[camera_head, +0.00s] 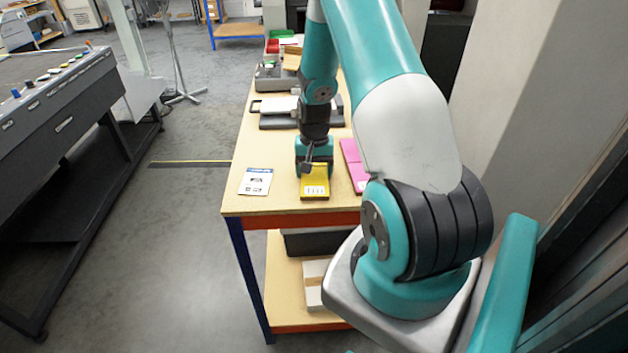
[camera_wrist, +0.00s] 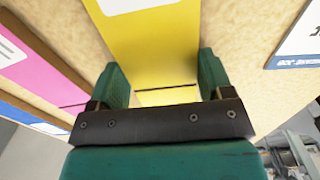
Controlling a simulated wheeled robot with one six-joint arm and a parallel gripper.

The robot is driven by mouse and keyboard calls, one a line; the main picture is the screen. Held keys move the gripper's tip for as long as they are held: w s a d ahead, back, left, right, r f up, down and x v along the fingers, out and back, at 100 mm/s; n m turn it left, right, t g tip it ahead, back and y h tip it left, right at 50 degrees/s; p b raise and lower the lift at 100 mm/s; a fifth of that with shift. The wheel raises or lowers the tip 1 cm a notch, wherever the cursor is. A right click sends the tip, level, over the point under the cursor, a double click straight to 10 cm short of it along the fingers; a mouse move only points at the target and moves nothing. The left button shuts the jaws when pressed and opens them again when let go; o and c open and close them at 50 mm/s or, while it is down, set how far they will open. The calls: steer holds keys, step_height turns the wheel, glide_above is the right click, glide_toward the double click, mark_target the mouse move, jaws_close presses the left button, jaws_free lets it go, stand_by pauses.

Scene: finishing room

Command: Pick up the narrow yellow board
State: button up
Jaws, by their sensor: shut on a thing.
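The narrow yellow board (camera_head: 315,187) is at the near end of the wooden table, with a white label on its near end. In the wrist view the yellow board (camera_wrist: 155,45) runs between the two teal fingers of my gripper (camera_wrist: 163,85). My gripper (camera_head: 314,170) is shut on the board across its width. In the head view my gripper hides the far part of the board. I cannot tell whether the board touches the table.
A pink board (camera_head: 354,163) lies just right of the yellow one. A white printed card (camera_head: 256,181) lies to its left. A dark grey device (camera_head: 275,110) and a grey bin (camera_head: 270,78) stand farther back on the table (camera_head: 240,207).

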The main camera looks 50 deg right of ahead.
mark_target(314, 172)
steer(key=shift+r, duration=0.1)
step_height(314, 172, up, 20)
steer(key=b, duration=0.3)
steer(key=w+a+f+n, duration=0.2)
steer(key=a+f+n, duration=0.3)
steer(key=a+f, duration=0.3)
steer(key=w+a+f+n, duration=0.2)
steer(key=a+f+n, duration=0.3)
steer(key=a, duration=1.1)
step_height(314, 172, down, 4)
steer(key=shift+w+r+n, duration=0.25)
steer(key=shift+w+n, duration=0.05)
steer(key=shift+w, duration=0.05)
steer(key=shift+a, duration=0.1)
